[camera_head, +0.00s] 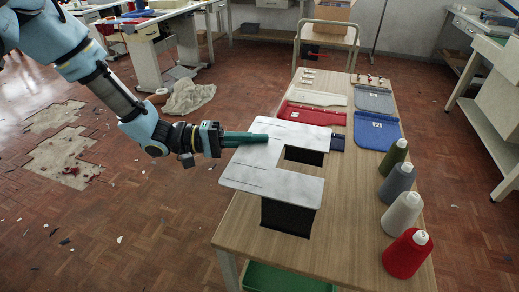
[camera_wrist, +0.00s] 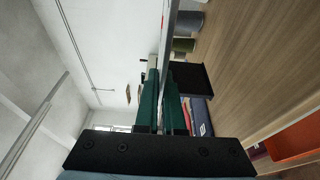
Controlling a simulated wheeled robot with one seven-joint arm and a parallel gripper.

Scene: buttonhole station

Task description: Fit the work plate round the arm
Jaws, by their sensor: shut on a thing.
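The work plate (camera_head: 262,178) is a pale grey, flat, U-shaped plate over the wooden table, its notch open to the right. A black block-like part (camera_head: 287,216) shows under its near limb and a dark face shows in the notch. I cannot tell whether these touch the table. My gripper (camera_head: 262,139), with green fingers, is shut on the plate's far left part. In the wrist view the plate (camera_wrist: 168,45) shows edge-on between the fingers (camera_wrist: 161,80), with a black block (camera_wrist: 190,78) beside it. I cannot make out a separate machine arm.
Several thread cones, including a red one (camera_head: 405,256), line the table's right side. Bare table top (camera_head: 345,205) lies between plate and cones. A green tray (camera_head: 285,279) sits below the table.

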